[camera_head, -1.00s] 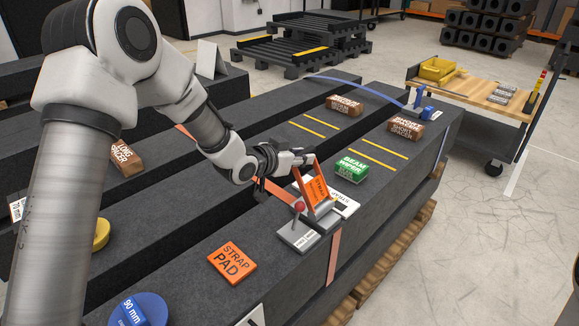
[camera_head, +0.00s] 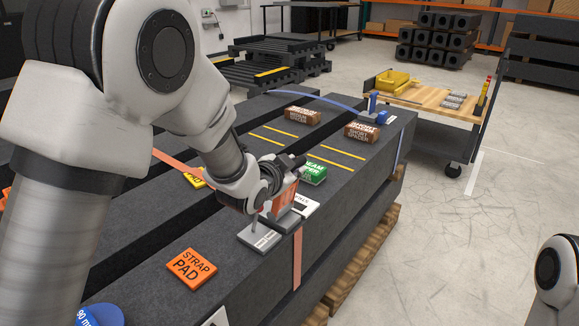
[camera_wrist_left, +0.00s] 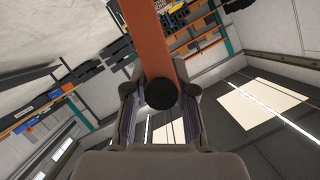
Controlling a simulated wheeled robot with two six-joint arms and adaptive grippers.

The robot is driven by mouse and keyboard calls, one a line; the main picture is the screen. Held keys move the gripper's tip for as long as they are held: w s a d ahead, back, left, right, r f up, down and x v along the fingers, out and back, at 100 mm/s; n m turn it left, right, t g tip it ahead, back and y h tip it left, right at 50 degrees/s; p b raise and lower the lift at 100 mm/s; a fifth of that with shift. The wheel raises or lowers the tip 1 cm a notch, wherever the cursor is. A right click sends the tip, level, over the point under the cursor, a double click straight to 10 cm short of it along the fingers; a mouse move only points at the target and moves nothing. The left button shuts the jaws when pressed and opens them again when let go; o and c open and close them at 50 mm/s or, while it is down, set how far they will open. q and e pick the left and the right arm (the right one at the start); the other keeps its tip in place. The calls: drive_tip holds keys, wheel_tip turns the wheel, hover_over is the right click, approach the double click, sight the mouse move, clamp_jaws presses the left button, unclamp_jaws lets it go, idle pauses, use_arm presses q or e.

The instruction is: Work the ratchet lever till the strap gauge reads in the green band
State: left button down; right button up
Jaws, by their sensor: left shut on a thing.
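My left gripper (camera_head: 292,164) is shut on the end of the orange ratchet lever (camera_head: 285,197), over the near granite bed. In the left wrist view the lever (camera_wrist_left: 154,42) runs up from between the fingers (camera_wrist_left: 160,108), with a dark round end between them. An orange strap (camera_head: 297,258) hangs down the bed's front side below the ratchet. A white plate (camera_head: 306,208) with partly hidden lettering lies beside the ratchet; I cannot make out a gauge reading. My right gripper is out of view.
A grey plate (camera_head: 259,238) with an upright rod stands just left of the ratchet, close to my wrist. A green block (camera_head: 314,173) is just behind. An orange strap pad (camera_head: 192,269) lies at front left. Brown spacers (camera_head: 362,132) sit farther back.

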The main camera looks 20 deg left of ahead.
use_arm(q)
drive_tip(key=shift+s+d+f, duration=0.15)
drive_tip(key=shift+d+f, duration=0.05)
drive_tip(key=shift+f, duration=0.1)
drive_tip(key=c, duration=1.2)
unclamp_jaws()
drive_tip(key=shift+c, duration=0.2)
drive_tip(key=shift+o, duration=1.4)
drive_tip(key=shift+f, duration=0.1)
drive_tip(key=shift+s+r, duration=0.15)
drive_tip(key=shift+r, duration=0.1)
drive_tip(key=v, duration=1.1)
drive_tip(key=shift+s, duration=0.25)
